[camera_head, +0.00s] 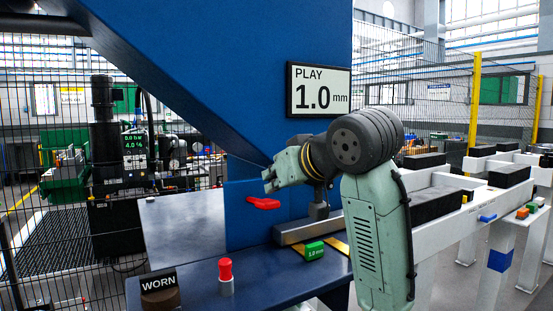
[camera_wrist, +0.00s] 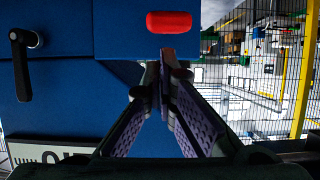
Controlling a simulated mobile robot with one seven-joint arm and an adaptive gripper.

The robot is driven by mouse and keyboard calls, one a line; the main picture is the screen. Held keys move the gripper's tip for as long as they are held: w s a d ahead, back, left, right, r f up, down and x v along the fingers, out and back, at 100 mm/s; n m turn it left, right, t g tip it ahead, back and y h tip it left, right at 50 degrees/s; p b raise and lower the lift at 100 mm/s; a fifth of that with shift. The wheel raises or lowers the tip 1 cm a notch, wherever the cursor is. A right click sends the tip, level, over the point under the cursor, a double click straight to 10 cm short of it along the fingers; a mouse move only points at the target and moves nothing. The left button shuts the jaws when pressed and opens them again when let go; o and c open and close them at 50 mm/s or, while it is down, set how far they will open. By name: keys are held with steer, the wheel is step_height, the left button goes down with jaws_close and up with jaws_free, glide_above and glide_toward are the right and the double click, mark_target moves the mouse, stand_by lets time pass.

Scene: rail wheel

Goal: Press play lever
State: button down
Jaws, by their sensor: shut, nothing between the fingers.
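A red lever (camera_head: 263,203) sticks out from the blue panel below the PLAY sign. In the wrist view a red bar (camera_wrist: 169,22), which appears to be the same lever, lies just beyond my fingertips. My gripper (camera_head: 268,181) is just above the red lever in the head view, with its fingers together and empty. In the wrist view the closed fingertips (camera_wrist: 166,62) stop close to the red bar; I cannot tell whether they touch it. A black crank-shaped lever (camera_wrist: 25,60) sits on the blue face at the left of the wrist view.
The PLAY sign (camera_head: 319,90) reads 1.0 mm. A red-topped post (camera_head: 226,275), a WORN label (camera_head: 159,291) and a green 1.0 mm block (camera_head: 314,250) are on the dark blue bench (camera_head: 190,230). White rails (camera_head: 475,205) stand at right, with mesh fencing behind.

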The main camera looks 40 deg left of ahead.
steer(key=shift+s+f, duration=0.1)
steer(key=shift+f, duration=0.3)
